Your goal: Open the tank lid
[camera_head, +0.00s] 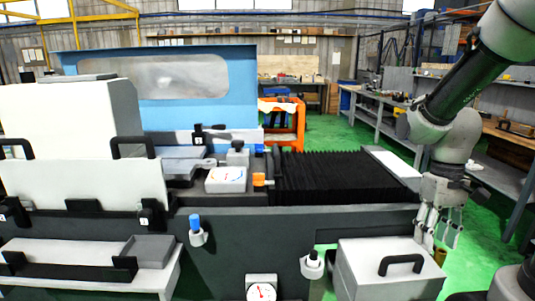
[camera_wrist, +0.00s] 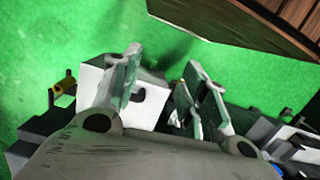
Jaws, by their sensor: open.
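The tank (camera_head: 385,283) is a light grey box at the lower right of the head view. Its lid (camera_head: 372,252) lies flat on top and carries a black handle (camera_head: 400,264). My gripper (camera_head: 438,232) points downward beside the tank's far right corner, apart from the handle as far as I can tell. In the wrist view, my gripper (camera_wrist: 163,62) has its two fingers spread with nothing between them. The tank's white top (camera_wrist: 93,77) shows behind the fingers, and they partly hide it. The dark handle is mostly hidden there.
The dark machine body (camera_head: 225,255) runs left of the tank, with a blue-capped knob (camera_head: 195,225), a black-capped knob (camera_head: 312,262) and a gauge (camera_head: 262,291). Black bellows (camera_head: 345,177) lie behind. A workbench (camera_head: 510,170) stands at the right. Green floor (camera_head: 485,243) is clear between.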

